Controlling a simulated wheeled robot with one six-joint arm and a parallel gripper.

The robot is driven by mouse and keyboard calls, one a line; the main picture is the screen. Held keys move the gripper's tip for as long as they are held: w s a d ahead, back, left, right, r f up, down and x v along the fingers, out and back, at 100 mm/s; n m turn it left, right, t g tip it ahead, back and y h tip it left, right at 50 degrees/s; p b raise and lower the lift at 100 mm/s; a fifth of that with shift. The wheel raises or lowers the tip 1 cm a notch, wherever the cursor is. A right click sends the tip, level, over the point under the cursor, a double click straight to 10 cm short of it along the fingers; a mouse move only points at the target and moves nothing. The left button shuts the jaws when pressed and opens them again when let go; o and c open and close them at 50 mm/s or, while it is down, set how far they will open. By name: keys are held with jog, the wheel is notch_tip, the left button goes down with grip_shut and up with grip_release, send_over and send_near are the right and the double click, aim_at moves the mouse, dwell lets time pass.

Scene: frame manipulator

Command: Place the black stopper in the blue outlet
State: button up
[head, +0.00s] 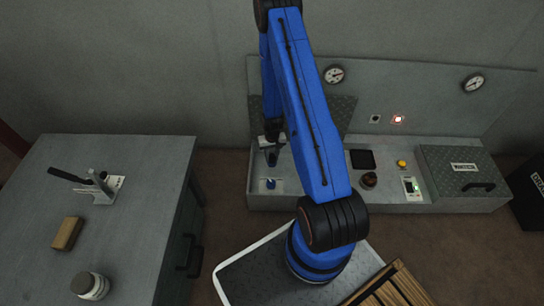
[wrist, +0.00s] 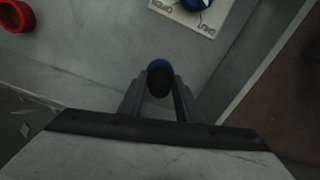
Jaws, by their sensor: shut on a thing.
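My gripper (wrist: 160,88) is shut on the black stopper (wrist: 160,83), which shows between the fingertips in the wrist view with a blue edge at its far side.
A red ring (wrist: 15,15) shows at the wrist view's top left. The bench (head: 300,197) has an upright back panel, a black square (head: 362,159), a dark red knob (head: 369,180), a yellow button (head: 401,163) and a lidded box (head: 463,170). A separate table (head: 135,165) stands left.

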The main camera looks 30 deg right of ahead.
jog(key=shift+f, duration=0.4)
jog(key=o, duration=1)
jog(key=shift+o, duration=0.2)
jog(key=shift+r, duration=0.1)
